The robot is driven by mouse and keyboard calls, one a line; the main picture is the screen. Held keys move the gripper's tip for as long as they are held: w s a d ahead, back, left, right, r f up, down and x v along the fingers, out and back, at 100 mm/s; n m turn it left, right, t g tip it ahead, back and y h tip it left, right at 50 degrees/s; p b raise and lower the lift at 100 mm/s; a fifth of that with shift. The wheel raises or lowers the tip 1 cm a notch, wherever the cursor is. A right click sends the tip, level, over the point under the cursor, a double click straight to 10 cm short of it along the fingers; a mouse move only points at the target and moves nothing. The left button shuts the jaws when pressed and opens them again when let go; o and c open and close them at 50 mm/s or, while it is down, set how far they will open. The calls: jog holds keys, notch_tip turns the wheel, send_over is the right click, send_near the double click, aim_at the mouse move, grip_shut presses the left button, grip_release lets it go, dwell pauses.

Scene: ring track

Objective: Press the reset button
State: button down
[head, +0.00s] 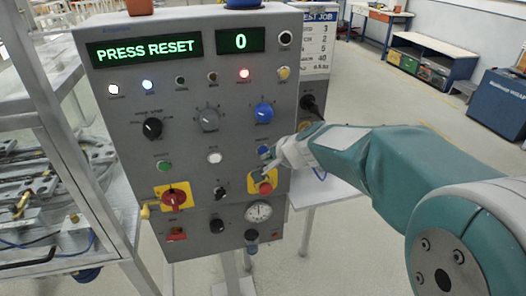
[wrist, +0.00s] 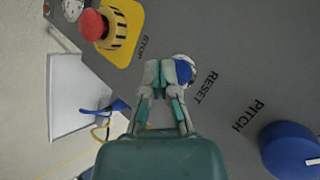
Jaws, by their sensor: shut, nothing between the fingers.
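The grey control panel (head: 185,110) stands upright in front of me, and its green display (head: 144,49) reads "PRESS RESET". The blue reset button (head: 263,151) is on the panel's right side, above the red stop button. In the wrist view the reset button (wrist: 184,71) sits beside the word RESET, partly covered by my fingertips. My gripper (head: 272,165) is shut and empty, its tips at the button's lower edge. In the wrist view my gripper (wrist: 162,78) overlaps the button's left side; I cannot tell whether they touch.
The red stop button (head: 265,188) on its yellow plate is just below my gripper. A blue knob (head: 264,112) is above the reset button. A metal rack (head: 75,150) stands at the left. A small white table (head: 325,190) is behind the panel at right.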

jog(key=shift+w, duration=0.15)
jog(key=shift+w+a+r, duration=0.1)
jog(key=shift+w, duration=0.1)
jog(key=shift+w+a, duration=0.1)
jog(key=shift+w, duration=0.3)
dwell(0.9)
jog(key=shift+s, duration=0.15)
jog(key=shift+s+d, duration=0.25)
jog(key=shift+s, duration=0.4)
jog(key=shift+s+d, duration=0.25)
jog(key=shift+s, duration=0.55)
jog(key=shift+s+d, duration=0.2)
jog(key=shift+s, duration=0.6)
jog(key=shift+s+d, duration=0.25)
jog(key=shift+s, duration=0.55)
